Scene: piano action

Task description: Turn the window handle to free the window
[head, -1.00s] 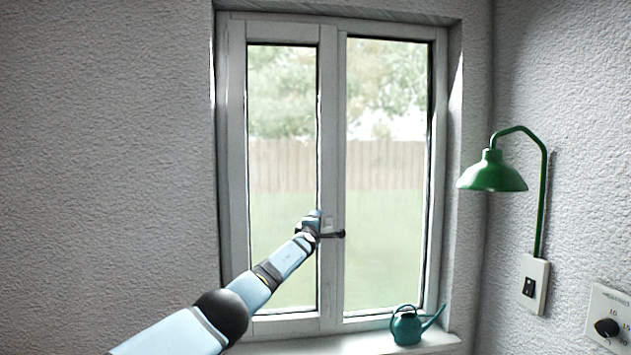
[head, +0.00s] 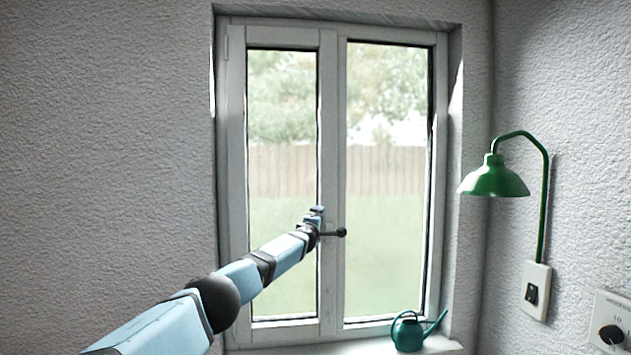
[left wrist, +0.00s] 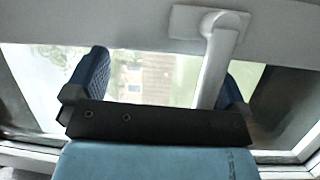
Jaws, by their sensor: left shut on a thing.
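The white window handle (left wrist: 217,65) shows in the left wrist view. Its lever runs from a base plate (left wrist: 185,22) on the frame down between my blue fingers, nearer the right one. In the head view my left gripper (head: 326,222) is at the middle upright of the window (head: 329,120), and it mostly hides the handle. My left gripper is shut on the handle; the exact contact is hard to see. The window's two glazed panels look closed in their frame. My right gripper is not in view.
A teal watering can (head: 407,331) stands on the sill (head: 440,347) at the lower right. A green lamp (head: 493,180) hangs on the right wall above a switch (head: 533,292). A dial (head: 611,335) is at the right edge. The left wall is bare.

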